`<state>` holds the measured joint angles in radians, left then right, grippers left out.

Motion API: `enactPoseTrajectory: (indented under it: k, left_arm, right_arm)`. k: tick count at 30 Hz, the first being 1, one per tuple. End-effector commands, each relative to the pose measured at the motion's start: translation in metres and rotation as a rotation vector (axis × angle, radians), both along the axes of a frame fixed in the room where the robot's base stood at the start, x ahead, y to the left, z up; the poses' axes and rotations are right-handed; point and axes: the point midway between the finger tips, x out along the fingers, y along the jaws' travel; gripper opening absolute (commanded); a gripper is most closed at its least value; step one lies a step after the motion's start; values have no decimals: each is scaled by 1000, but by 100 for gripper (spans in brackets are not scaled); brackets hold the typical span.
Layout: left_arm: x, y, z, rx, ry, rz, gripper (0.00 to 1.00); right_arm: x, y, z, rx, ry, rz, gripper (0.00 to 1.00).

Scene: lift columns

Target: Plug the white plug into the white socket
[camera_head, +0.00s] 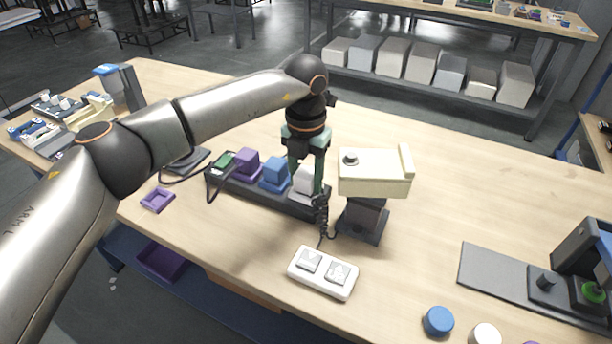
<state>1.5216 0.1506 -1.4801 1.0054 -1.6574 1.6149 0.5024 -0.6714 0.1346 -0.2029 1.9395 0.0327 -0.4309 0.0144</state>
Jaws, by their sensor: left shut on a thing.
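My left gripper (307,188) reaches down over the right end of a dark strip (262,197). Its fingers are shut on a white block, which I take to be the white plug (305,178). A white base, seemingly the white socket (299,198), shows just under it at the strip's right end. The fingers hide part of both, and I cannot tell whether the plug is seated or just above. A black coiled cord (320,215) hangs beside the gripper towards a white two-rocker box (323,273). My right gripper is not in view.
A purple block (246,161) and a blue block (275,171) stand on the strip, left of the gripper. A cream-topped device (374,175) stands close on the right. A purple tray (157,200) lies left. A blue round cap (438,321) is at the front edge.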

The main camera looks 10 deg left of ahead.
Motion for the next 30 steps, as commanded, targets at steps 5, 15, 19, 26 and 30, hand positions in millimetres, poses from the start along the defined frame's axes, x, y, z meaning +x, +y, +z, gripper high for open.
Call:
enactPoseTrajectory:
  k: [5, 15, 19, 26, 30]
  left_arm:
    - [0, 0, -4, 1, 1, 1, 0]
    - [-1, 0, -6, 2, 2, 0, 67]
    - [-1, -1, -7, 1, 5, -1, 82]
    - [-3, -3, -7, -3, 6, -5, 84]
    - [-3, -4, -7, -4, 7, -8, 84]
  right_arm:
    - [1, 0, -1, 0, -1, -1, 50]
    - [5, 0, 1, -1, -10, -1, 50]
    - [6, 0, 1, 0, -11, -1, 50]
    - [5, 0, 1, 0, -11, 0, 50]
    - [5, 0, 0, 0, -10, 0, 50]
